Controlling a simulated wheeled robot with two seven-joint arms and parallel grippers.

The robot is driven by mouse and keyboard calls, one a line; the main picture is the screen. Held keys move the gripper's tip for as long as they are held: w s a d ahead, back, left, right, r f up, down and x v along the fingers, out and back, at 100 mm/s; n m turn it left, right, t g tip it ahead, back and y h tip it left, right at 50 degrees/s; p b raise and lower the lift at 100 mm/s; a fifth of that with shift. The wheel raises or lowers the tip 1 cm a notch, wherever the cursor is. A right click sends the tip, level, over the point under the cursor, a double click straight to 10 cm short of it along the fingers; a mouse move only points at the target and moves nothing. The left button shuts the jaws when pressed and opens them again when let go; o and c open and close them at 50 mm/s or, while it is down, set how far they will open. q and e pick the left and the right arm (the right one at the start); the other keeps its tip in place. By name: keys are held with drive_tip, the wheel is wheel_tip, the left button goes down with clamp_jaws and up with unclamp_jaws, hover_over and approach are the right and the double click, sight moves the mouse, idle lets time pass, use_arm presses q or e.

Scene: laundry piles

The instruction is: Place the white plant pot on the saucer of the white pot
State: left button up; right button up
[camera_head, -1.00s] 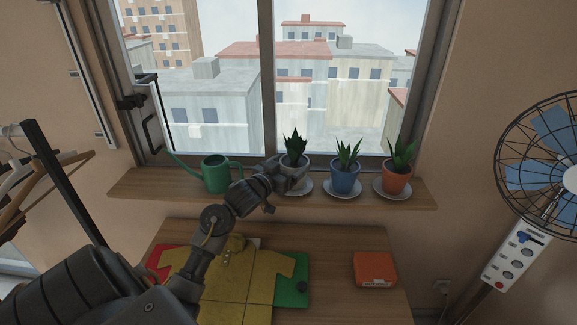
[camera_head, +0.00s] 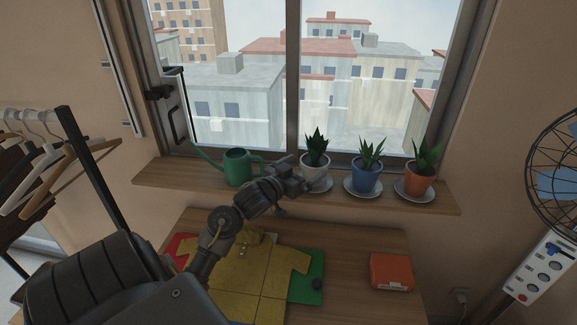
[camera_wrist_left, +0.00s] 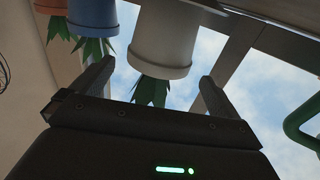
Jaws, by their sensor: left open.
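The white plant pot (camera_head: 316,172) with a spiky green plant stands upright on the window sill, left of the blue pot. Its white saucer (camera_head: 324,188) shows under its right side; the rest is hidden, so I cannot tell whether the pot is centred on it. My left gripper (camera_head: 303,178) is open, just left of and in front of the pot. In the left wrist view, which is upside down, the white pot (camera_wrist_left: 163,38) is beyond the open fingers of my left gripper (camera_wrist_left: 157,72), with nothing held between them. My right gripper is not in view.
A blue pot (camera_head: 367,181) and an orange pot (camera_head: 421,184) stand on saucers to the right. A green watering can (camera_head: 240,168) stands left on the sill (camera_head: 165,174). A table below holds a yellow shirt (camera_head: 262,280) and an orange box (camera_head: 391,272).

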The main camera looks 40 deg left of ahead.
use_arm(q)
drive_tip(key=s+b, duration=0.1)
drive_tip(key=s, duration=0.7)
drive_tip(key=shift+s+d, duration=0.25)
drive_tip(key=shift+s, duration=0.1)
